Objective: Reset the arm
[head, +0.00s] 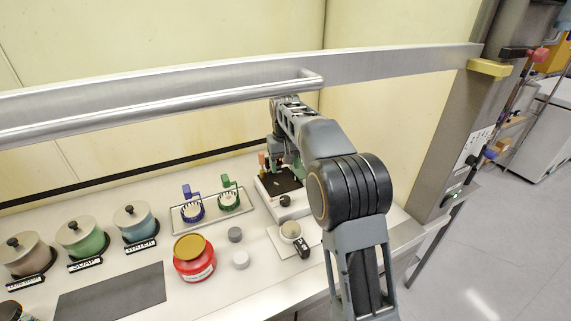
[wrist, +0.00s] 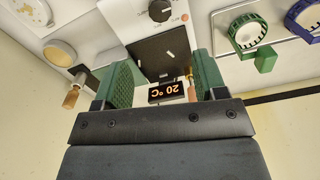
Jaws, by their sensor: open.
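My gripper (wrist: 163,72) shows in the wrist view with two green fingers spread wide apart. Nothing is held between them. The dark plate (wrist: 165,58) of a white hotplate lies in the gap between the fingers, beyond them, with small pale marks on it. Its display (wrist: 168,91) reads 20 °C, upside down in this view. In the head view my arm reaches away over the bench, and the gripper end is largely hidden near the hotplate (head: 284,200). I cannot tell the exact height of the fingers above it.
A tray (head: 213,217) with a blue and a green ring holder stands left of the hotplate. A red jar (head: 194,258), two grey discs and several lidded pots stand further left. A metal rail (head: 400,66) crosses above the bench.

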